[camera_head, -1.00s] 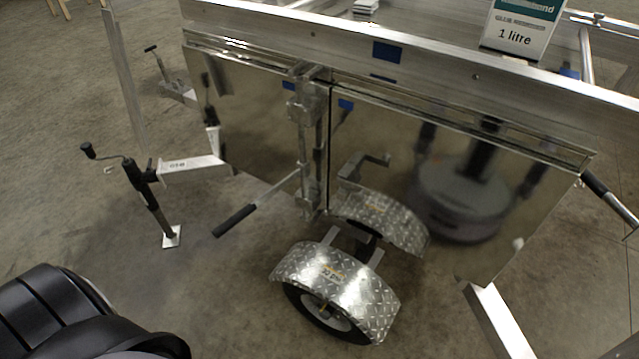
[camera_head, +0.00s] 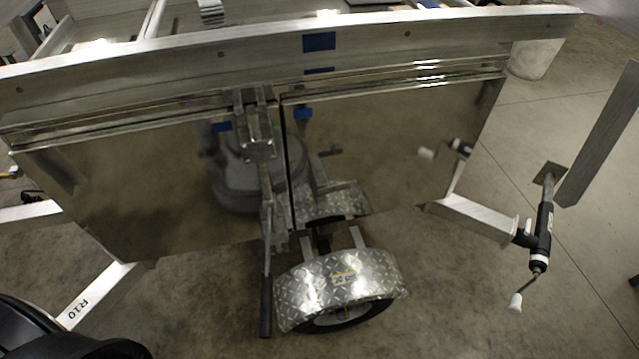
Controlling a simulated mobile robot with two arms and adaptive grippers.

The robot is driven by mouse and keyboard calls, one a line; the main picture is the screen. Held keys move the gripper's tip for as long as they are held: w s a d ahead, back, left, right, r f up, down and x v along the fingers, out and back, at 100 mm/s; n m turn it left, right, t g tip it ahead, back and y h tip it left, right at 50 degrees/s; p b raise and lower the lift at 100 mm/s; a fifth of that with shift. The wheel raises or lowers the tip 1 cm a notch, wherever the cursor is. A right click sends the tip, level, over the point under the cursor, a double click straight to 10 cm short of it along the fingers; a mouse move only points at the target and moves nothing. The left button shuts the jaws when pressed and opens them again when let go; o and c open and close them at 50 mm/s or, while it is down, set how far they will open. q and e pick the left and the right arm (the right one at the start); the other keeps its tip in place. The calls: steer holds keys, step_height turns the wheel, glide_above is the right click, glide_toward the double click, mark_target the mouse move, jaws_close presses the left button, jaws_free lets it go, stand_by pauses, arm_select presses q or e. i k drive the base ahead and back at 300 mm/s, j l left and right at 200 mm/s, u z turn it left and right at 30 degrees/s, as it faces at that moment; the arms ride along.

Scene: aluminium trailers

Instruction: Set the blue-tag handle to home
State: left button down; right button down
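A lever handle with a black grip (camera_head: 266,305) hangs almost straight down from a metal bracket (camera_head: 257,140) at the middle of the trailer's polished side panels. A blue tag (camera_head: 320,41) is on the rail above, a little right of the bracket. Smaller blue patches show beside the bracket, at its left (camera_head: 222,127) and right (camera_head: 303,113); I cannot tell whether these are tags or reflections. Neither of my grippers is in view.
A wheel under a tread-plate fender (camera_head: 340,285) stands just right of the lever. A jack with a crank (camera_head: 540,235) sticks out at the right. A bar marked R10 (camera_head: 90,295) slants at lower left. Concrete floor (camera_head: 470,310) is clear at lower right.

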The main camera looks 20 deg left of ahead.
mark_target(270, 208)
steer(key=k+j, duration=0.1)
steer(key=j, duration=0.3)
steer(key=k+j, duration=0.1)
steer(key=j, duration=0.25)
steer(key=k+j, duration=0.15)
steer(key=j, duration=0.25)
